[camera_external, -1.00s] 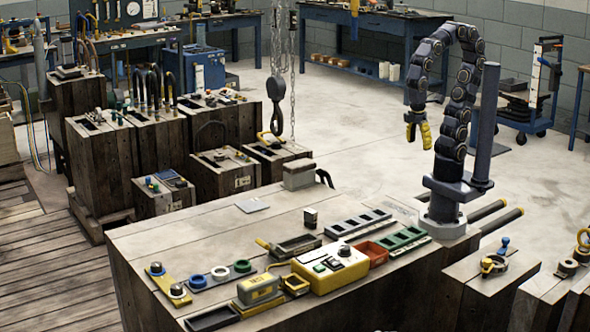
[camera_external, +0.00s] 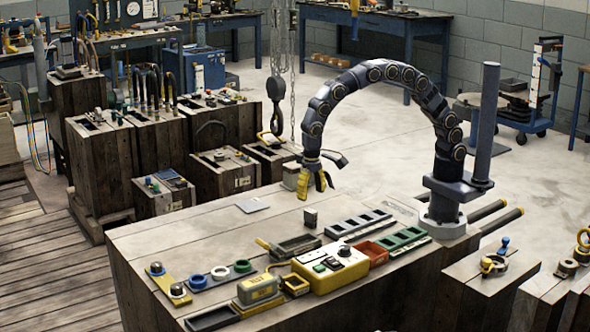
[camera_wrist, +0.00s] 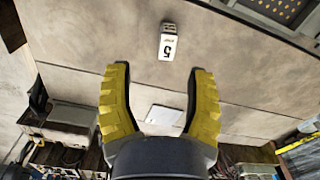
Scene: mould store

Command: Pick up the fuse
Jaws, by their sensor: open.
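A small upright dark block (camera_external: 310,217), which looks like the fuse, stands on the light bench top. In the wrist view the same fuse (camera_wrist: 167,43) shows a white face marked "5" and lies ahead of the fingers, near the top. My gripper (camera_external: 314,190) has yellow pads and hangs above the bench, a little behind and above the fuse. The fuse is apart from the fingers.
A blue-grey slotted tray (camera_external: 357,224), a green slotted tray (camera_external: 405,238), a red bin (camera_external: 371,252) and a yellow control box (camera_external: 330,267) stand right and front. A flat grey plate (camera_external: 252,205) lies left of the fuse. A hook (camera_external: 276,90) hangs behind.

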